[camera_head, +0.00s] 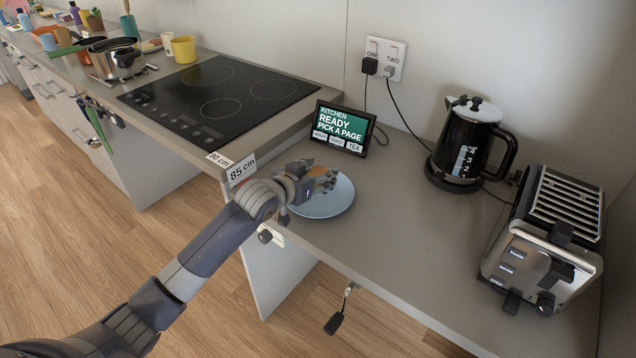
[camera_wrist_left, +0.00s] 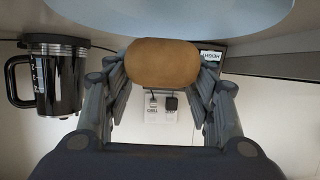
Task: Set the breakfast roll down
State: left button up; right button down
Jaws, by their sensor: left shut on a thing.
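My left gripper (camera_head: 322,181) reaches in from the left over the light blue plate (camera_head: 333,206) on the counter. It is shut on the breakfast roll (camera_wrist_left: 162,63), a brown rounded roll, which shows between the two fingers in the left wrist view. In the head view the roll is mostly hidden by the fingers. The plate (camera_wrist_left: 170,14) fills the top of the left wrist view, which looks upside down. The roll overlaps the plate's edge there; I cannot tell whether it touches the plate. My right gripper is not in view.
A small screen (camera_head: 341,128) stands just behind the plate. A black kettle (camera_head: 467,146) and a toaster (camera_head: 545,238) stand to the right. A black hob (camera_head: 222,97) lies to the left. A crank handle (camera_head: 338,316) hangs at the counter's front. Counter right of the plate is clear.

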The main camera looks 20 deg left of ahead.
pick_arm(q)
jog(key=shift+f, duration=1.75)
jog(key=shift+f, duration=0.1)
jog(key=o, duration=0.8)
jog(key=shift+s, duration=0.1)
jog(key=v, duration=1.2)
jog(key=shift+r, duration=0.25)
